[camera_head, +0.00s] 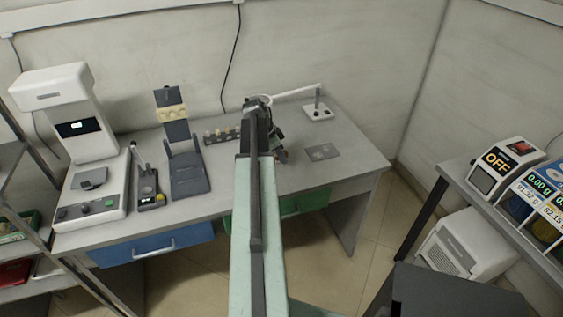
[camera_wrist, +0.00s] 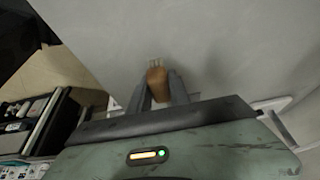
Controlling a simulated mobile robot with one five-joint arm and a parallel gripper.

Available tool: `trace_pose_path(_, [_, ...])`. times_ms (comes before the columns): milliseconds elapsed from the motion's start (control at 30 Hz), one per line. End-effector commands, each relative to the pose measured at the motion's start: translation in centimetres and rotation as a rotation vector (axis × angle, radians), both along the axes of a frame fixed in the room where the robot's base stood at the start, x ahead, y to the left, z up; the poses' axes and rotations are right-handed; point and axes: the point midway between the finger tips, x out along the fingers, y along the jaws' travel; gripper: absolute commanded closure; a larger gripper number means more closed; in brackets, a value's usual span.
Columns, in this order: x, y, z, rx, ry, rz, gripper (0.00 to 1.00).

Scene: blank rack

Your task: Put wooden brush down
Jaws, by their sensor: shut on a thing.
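In the wrist view my gripper (camera_wrist: 158,88) has its two grey fingers closed on the wooden brush (camera_wrist: 156,77). The brush has a brown wooden body, and a small pale end points away from the gripper. Behind it lies the plain grey tabletop; I cannot tell whether the brush touches it. In the head view my gripper (camera_head: 281,154) is at the far end of my arm, over the right part of the grey table (camera_head: 345,180). The brush cannot be made out there.
A flat grey plate (camera_head: 322,151) lies right of my gripper. A white stand with an upright rod (camera_head: 318,109) is behind it. A small rack (camera_head: 221,135), a dark stand (camera_head: 188,175) and a white machine (camera_head: 90,160) are left. Bare tabletop shows at the front right.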

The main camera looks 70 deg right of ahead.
Motion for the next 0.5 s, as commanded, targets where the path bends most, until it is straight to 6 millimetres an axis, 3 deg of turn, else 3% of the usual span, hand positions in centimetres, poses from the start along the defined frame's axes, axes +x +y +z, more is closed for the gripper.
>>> trace_pose_path(133, [0.7, -0.9, -0.1, 0.000, 0.000, 0.000, 1.00])
trace_pose_path(300, [0.5, -0.6, -3.8, 0.000, 0.000, -0.001, 1.00])
trace_pose_path(500, [0.4, -0.6, -3.6, 0.000, 0.000, -0.001, 1.00])
